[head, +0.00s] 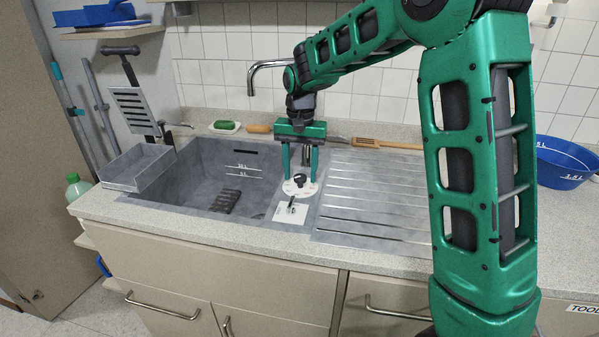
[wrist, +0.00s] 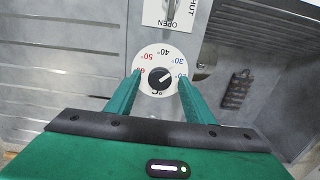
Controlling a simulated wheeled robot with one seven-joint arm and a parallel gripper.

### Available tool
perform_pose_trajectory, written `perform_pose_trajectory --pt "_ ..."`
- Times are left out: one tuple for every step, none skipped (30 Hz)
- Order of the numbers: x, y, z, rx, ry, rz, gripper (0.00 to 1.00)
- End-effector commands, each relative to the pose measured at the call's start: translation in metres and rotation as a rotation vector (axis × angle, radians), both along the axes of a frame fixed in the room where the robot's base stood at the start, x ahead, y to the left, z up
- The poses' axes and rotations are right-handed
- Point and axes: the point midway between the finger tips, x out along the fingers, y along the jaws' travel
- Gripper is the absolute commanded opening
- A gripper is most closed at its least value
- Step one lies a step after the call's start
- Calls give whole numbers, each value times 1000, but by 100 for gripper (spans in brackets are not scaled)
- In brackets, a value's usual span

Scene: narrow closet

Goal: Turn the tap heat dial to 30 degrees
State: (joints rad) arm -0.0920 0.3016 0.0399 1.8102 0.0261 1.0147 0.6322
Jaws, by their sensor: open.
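The heat dial is a white disc (wrist: 143,84) with a black knob (wrist: 160,79) at its middle, marked in degrees, 40° and 30° in blue-black and 50° in red. A pale mark on the knob seems to point to the upper right, near or just below 30°; the exact reading is too small to tell. The dial (head: 299,188) also shows in the head view, on the sink's right rim. My gripper (head: 300,178) is open and points down over it. In the wrist view the fingertips are on either side of the knob, near the disc's edges; contact cannot be told.
A white OPEN/SHUT plate (head: 291,218) with a small lever lies just in front of the dial. The sink basin (head: 205,165) is to the left, the ribbed drainer (head: 375,190) to the right. A chrome spout (head: 252,80) rises behind. A blue bowl (head: 565,165) stands far right.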

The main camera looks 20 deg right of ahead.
Motion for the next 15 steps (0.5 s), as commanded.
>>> perform_pose_trajectory --pt "0 0 2 0 -1 0 48" --pt "0 0 4 0 -1 0 48" --pt "1 0 8 1 -3 0 48" --pt "1 0 12 0 -4 0 48" --pt "1 0 16 1 -3 0 48" --pt "1 0 22 1 -3 0 48" --pt "1 0 27 0 -4 0 48" --pt "1 0 33 0 -4 0 48" --pt "1 0 41 1 -5 0 48" --pt "1 0 47 0 -4 0 48" --pt "1 0 53 1 -5 0 48" --pt "1 0 60 1 -4 1 48" --pt "1 0 66 0 -4 0 48" --pt "1 0 71 0 -4 1 48" --pt "1 0 78 1 -5 0 48"
